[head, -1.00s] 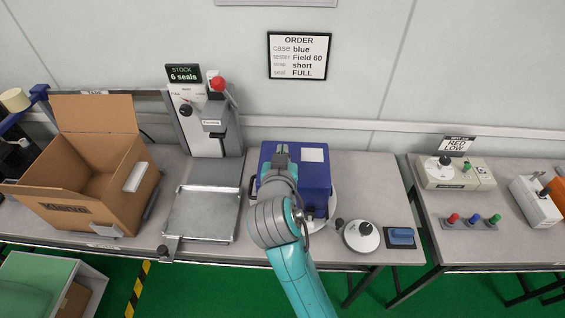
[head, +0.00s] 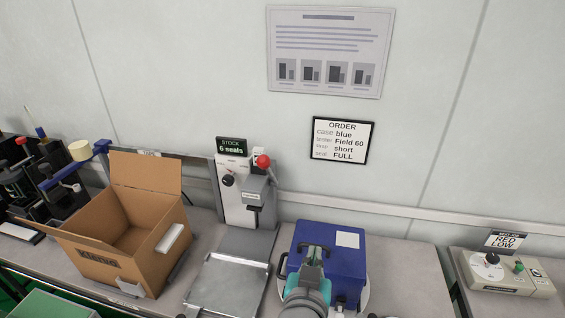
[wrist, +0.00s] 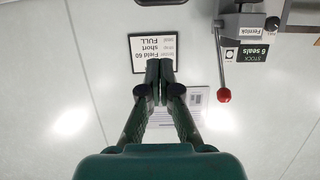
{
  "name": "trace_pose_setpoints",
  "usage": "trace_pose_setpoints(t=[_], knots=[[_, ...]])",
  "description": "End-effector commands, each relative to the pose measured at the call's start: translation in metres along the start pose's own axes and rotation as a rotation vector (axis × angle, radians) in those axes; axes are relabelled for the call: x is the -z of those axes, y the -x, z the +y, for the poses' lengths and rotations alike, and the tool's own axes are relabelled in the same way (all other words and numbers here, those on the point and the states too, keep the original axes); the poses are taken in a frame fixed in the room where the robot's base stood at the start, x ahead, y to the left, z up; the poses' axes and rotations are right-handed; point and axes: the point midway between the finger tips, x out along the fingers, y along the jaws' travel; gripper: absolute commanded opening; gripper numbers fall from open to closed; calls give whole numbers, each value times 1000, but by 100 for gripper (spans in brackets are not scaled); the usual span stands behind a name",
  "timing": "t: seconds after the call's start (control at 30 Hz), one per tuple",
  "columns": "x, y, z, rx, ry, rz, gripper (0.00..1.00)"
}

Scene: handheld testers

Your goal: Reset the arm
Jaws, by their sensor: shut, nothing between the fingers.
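My gripper (wrist: 160,78) is shut and empty in the wrist view, its fingertips together in front of the wall. In the head view my gripper (head: 312,252) shows at the bottom, in front of the blue case (head: 340,258). The case is closed, has a white label on top and stands on a round white base. The arm hides part of its front. I cannot tell from the head view how far the gripper is from the case.
An open cardboard box (head: 125,235) stands left. A sealing press (head: 240,195) with a red-knobbed lever stands behind a metal tray (head: 225,285). A beige tester (head: 505,272) sits right. An order sign (head: 342,140) and a poster (head: 330,50) hang on the wall.

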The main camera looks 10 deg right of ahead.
Motion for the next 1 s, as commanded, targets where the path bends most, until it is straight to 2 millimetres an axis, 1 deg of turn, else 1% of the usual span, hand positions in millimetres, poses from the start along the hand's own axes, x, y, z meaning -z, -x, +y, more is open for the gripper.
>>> trace_pose_setpoints(t=[0.07, 0.17, 0.27, 0.37, 0.53, 0.7, 0.77, 0.9, 1.0], knots=[[-4, -1, 2, 3, 9, -1, 0], [-18, -3, 7, 20, 42, -1, 0], [-41, -4, 16, 51, 95, -1, 0], [-68, -3, 27, 94, 150, -2, 0], [-113, 8, 46, 168, 222, -5, 0], [-155, 28, 67, 239, 264, -15, 0], [-169, 37, 74, 261, 273, -18, 0], [-197, 63, 92, 309, 278, -25, 0], [-214, 84, 105, 336, 272, -30, 0]])
